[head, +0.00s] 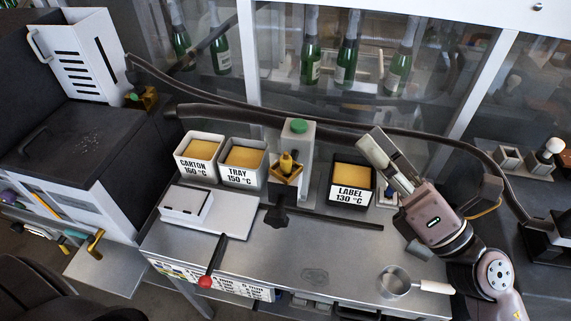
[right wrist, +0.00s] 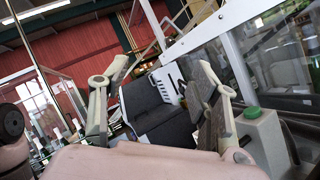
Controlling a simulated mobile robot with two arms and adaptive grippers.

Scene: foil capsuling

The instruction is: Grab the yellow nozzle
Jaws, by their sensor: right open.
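A yellow nozzle (head: 286,163) stands in a yellow-brown holder in front of a grey post, near the middle of the bench in the head view. My right gripper (head: 374,138) is to the right of it and apart from it, above and behind the black LABEL pot. In the right wrist view the two fingers of this gripper (right wrist: 160,78) are spread wide, with nothing between them. The nozzle cannot be made out in the right wrist view. My left gripper is not in view.
White CARTON (head: 178,163) and TRAY (head: 225,175) pots stand left of the nozzle; the black LABEL pot (head: 331,192) stands right. The grey post (head: 300,160) has a green top. A red-knobbed lever (head: 205,281) and a ladle (head: 394,282) are in front. Green bottles stand behind glass.

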